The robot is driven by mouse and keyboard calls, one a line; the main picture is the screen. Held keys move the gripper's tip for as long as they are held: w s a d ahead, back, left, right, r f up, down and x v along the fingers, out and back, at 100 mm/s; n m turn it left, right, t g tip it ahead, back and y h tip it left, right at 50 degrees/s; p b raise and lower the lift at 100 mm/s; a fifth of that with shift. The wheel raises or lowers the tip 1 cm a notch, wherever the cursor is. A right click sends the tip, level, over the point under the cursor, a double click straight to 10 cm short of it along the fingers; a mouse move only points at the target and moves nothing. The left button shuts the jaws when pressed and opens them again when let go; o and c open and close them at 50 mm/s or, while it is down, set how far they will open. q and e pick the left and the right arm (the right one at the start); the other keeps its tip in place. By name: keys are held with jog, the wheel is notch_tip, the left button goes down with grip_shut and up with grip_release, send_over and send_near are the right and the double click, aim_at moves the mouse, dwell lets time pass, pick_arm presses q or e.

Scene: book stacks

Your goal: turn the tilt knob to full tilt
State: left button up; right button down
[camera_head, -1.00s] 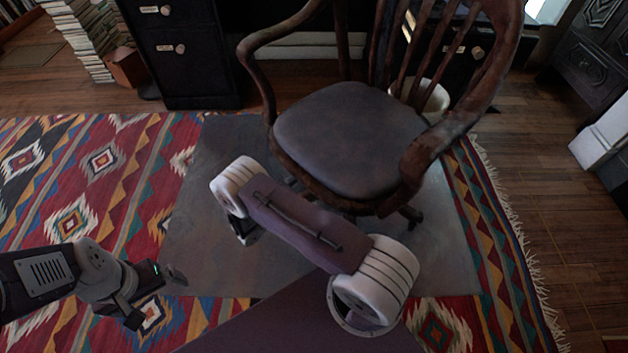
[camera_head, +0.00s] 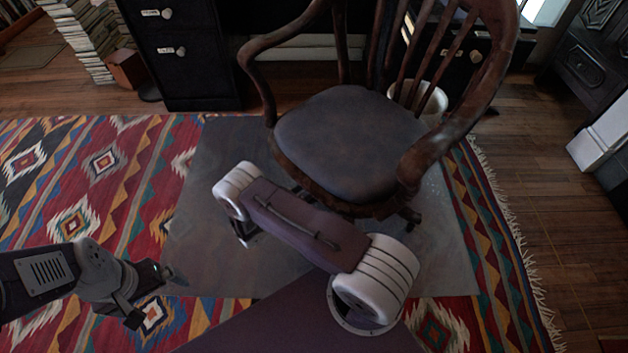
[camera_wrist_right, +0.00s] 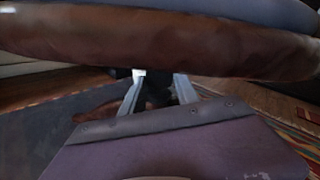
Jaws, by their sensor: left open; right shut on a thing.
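The wooden chair (camera_head: 345,145) with a dark padded seat stands on the grey mat. The underside of its seat rim (camera_wrist_right: 150,45) spans the top of the right wrist view. My right gripper (camera_wrist_right: 156,92) reaches below this rim, its two pale fingers on either side of a dark part, which looks like the tilt knob (camera_wrist_right: 155,88). It is shut on that part. The knob's shape and turn angle are too dark to read. In the head view the knob is hidden beneath the seat. My left gripper (camera_head: 170,274) is open and empty over the mat's left edge, away from the chair.
A grey mat (camera_head: 205,190) lies over a patterned rug (camera_head: 95,185). A black drawer cabinet (camera_head: 185,60) stands behind, left of the chair. A pale bin (camera_head: 432,104) is behind the chair. Book stacks (camera_head: 80,35) stand at the back left. Rug at left is clear.

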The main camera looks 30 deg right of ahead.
jog(key=shift+n+p, duration=0.3)
jog(key=shift+n, duration=0.9)
jog(key=shift+n, duration=0.3)
jog(key=c, duration=0.9)
grip_release()
